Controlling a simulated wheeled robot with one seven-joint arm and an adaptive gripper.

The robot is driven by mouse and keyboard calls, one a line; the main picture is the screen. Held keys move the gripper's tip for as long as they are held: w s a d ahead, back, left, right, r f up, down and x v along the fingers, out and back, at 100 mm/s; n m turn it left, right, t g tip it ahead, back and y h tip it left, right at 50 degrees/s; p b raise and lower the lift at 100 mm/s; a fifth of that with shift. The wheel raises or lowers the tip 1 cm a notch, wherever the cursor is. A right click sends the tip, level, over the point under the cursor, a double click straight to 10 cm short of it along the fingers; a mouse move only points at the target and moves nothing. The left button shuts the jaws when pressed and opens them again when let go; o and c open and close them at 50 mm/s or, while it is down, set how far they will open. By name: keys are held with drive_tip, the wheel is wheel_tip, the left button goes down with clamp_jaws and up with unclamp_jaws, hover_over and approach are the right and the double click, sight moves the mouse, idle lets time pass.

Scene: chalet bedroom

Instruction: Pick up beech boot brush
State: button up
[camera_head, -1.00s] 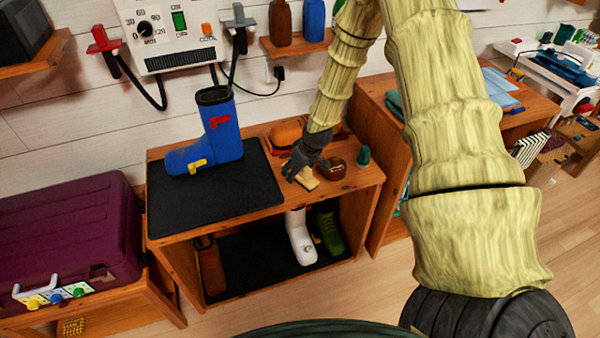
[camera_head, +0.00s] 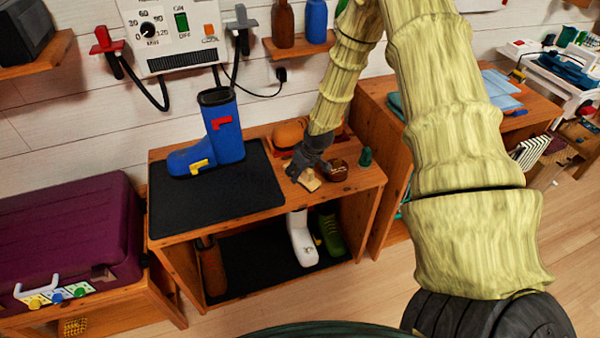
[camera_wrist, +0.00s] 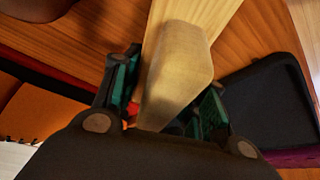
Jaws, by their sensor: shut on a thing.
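The beech boot brush (camera_head: 309,181) is a small pale wooden block over the right part of the wooden bench top. My gripper (camera_head: 300,169) is shut on it from above. In the wrist view the pale brush (camera_wrist: 180,62) sits between the two green-padded fingers of my gripper (camera_wrist: 165,98), which press on its sides. A sliver of red shows beside the left finger. The brush's underside is hidden, and I cannot tell whether it touches the bench top.
A blue boot (camera_head: 218,135) stands on the black mat (camera_head: 215,200) to the left. A round brown tin (camera_head: 336,170) and a small green item (camera_head: 366,156) are close on the right. The bench's front edge is near.

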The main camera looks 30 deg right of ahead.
drive_tip(key=shift+r, duration=0.9)
drive_tip(key=shift+r+b, duration=0.35)
drive_tip(key=shift+r, duration=0.5)
drive_tip(key=s+a+b, duration=0.1)
drive_tip(key=s+a, duration=0.2)
drive_tip(key=s, duration=0.4)
drive_tip(key=s+a+r+b, duration=0.1)
drive_tip(key=s+a, duration=0.3)
drive_tip(key=s, duration=0.3)
drive_tip(key=shift+a+r, duration=0.25)
drive_tip(key=o, duration=0.4)
drive_tip(key=shift+c, duration=0.7)
